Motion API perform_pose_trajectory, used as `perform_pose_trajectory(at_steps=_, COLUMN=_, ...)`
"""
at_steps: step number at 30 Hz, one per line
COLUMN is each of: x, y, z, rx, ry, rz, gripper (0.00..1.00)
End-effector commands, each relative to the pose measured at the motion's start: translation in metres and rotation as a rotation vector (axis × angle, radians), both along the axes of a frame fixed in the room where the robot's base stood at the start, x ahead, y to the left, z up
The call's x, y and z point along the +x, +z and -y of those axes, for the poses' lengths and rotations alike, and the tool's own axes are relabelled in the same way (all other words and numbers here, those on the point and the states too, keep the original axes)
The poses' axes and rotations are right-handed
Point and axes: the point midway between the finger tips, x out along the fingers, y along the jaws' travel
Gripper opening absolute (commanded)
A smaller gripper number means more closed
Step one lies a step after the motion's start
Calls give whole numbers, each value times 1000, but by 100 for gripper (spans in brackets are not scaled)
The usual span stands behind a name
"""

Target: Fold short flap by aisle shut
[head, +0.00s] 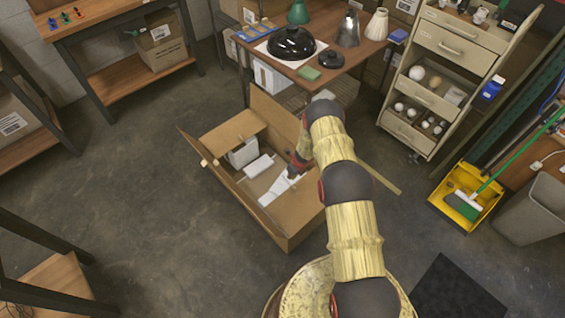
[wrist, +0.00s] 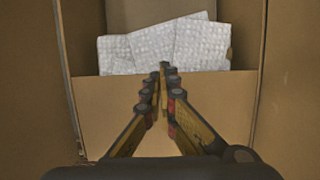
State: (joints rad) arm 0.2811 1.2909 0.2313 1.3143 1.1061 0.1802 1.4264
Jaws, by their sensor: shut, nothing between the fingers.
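An open cardboard box (head: 285,222) stands on the floor in the head view, with white wrapped parts (head: 276,190) inside. One flap (head: 232,134) slants over its upper-left end. A long flap (head: 190,147) spreads out on the left, and another (head: 382,180) sticks out to the right behind my arm. My gripper (head: 293,173) is shut and empty over the box opening. In the wrist view my shut fingertips (wrist: 167,76) point toward bubble-wrapped parts (wrist: 165,45), in front of a cardboard panel (wrist: 210,95). I cannot tell which flap is by the aisle; my arm hides the right end.
A table (head: 345,52) with lamp parts stands just behind the box. A drawer cart (head: 455,42) and a yellow dustpan (head: 465,195) are at the right. A workbench (head: 100,15) is at the upper left. The floor left of the box is clear.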

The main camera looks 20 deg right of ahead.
Motion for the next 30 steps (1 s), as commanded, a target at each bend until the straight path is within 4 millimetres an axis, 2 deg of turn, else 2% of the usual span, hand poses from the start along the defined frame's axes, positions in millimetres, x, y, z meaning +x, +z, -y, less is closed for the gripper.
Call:
perform_pose_trajectory(at_steps=9, x=33, y=37, z=-13, rx=1, ry=2, rz=1, gripper=0)
perform_pose_trajectory(at_steps=15, x=48, y=52, z=-19, rx=1, ry=2, rz=-1, gripper=0)
perform_pose_trajectory(at_steps=25, x=53, y=56, z=-20, rx=-5, ry=20, rz=1, gripper=0)
perform_pose_trajectory(at_steps=30, x=47, y=55, z=-27, rx=-27, ry=211, rz=-2, gripper=0)
